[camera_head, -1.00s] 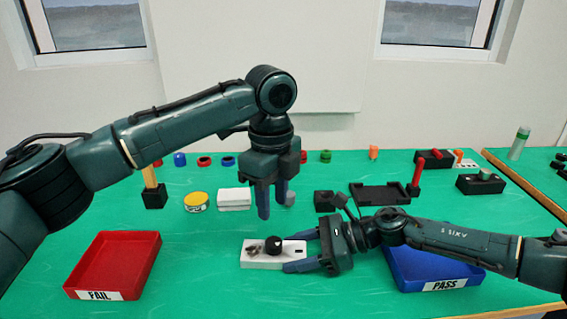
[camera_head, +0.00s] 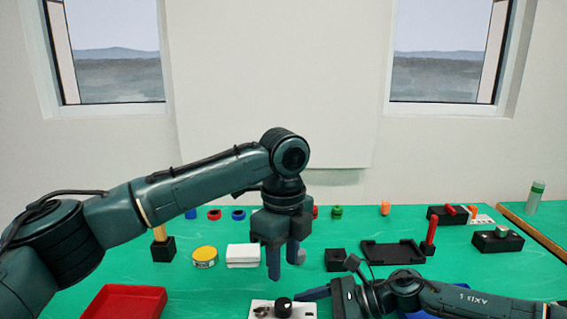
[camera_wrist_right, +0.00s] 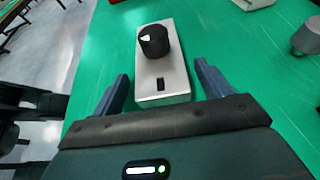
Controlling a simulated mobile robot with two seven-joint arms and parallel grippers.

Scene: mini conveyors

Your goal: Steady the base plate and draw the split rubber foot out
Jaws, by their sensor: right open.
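The base plate (camera_head: 298,312) is a pale block at the bottom edge of the head view, partly cut off. It also shows in the right wrist view (camera_wrist_right: 176,70). A round black foot (camera_head: 283,304) stands on it, and the wrist view shows a pale mark on this foot (camera_wrist_right: 153,42). I cannot make out a split. A dark slot (camera_wrist_right: 160,84) lies nearer my right gripper. My right gripper (camera_wrist_right: 160,70) is open, with a finger on each side of the plate's near end, apparently apart from it. My left gripper (camera_head: 283,265) points down above the foot, fingers apart and empty.
A red tray (camera_head: 104,304) lies at the lower left; a blue tray (camera_head: 457,312) is mostly hidden behind my right arm. A yellow tin (camera_head: 205,256), a white box (camera_head: 243,255) and a black tray (camera_head: 392,253) stand behind. Green table shows between them.

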